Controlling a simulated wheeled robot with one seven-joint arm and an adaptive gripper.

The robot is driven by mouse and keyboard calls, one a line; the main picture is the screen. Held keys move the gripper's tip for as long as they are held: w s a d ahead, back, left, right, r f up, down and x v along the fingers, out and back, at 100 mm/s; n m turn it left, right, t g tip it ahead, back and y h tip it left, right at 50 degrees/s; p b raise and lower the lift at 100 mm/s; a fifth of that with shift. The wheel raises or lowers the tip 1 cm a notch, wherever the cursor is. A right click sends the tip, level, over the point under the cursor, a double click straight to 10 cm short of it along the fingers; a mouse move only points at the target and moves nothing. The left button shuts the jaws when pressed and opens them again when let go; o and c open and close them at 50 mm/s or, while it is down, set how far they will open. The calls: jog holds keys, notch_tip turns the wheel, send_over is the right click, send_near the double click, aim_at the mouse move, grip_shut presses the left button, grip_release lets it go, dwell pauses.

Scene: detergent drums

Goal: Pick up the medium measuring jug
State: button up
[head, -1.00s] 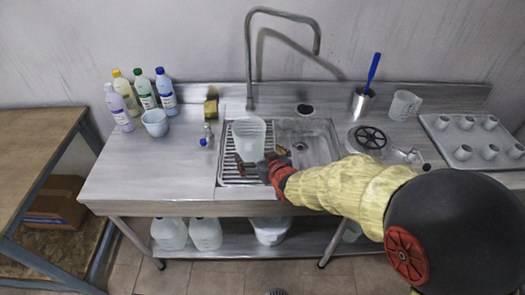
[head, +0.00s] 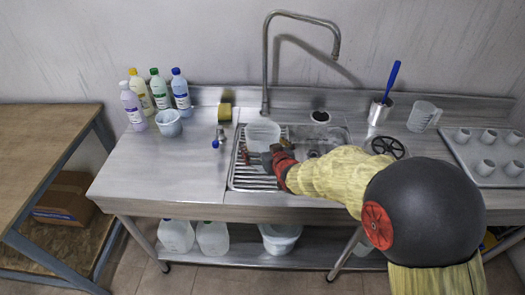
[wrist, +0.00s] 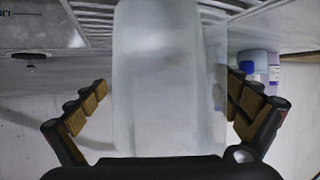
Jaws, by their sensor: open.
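A translucent whitish measuring jug (head: 263,134) stands on the ribbed drainer beside the sink bowl. Two other jugs show: a bluish one (head: 168,124) at the left by the bottles, and a clear one with a handle (head: 423,117) at the right. Which is the medium one I cannot tell for sure. My gripper (head: 265,155) is open at the drainer jug, low on its near side. In the wrist view the jug (wrist: 168,85) fills the space between my two fingers (wrist: 168,92), with a gap visible on each side. The jug's lower part is partly hidden in the head view.
A tall tap (head: 266,65) rises behind the sink. Several bottles (head: 157,90) stand at the back left, with a yellow sponge (head: 225,112) and small blue-tipped valve (head: 217,142) nearer. A metal cup with a blue brush (head: 380,110) and a tray of cups (head: 465,160) are at right.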

jog(key=shift+r, duration=0.1)
jog(key=shift+c, duration=0.5)
jog(key=c, duration=1.1)
jog(key=shift+c, duration=0.3)
jog(key=shift+r, duration=0.1)
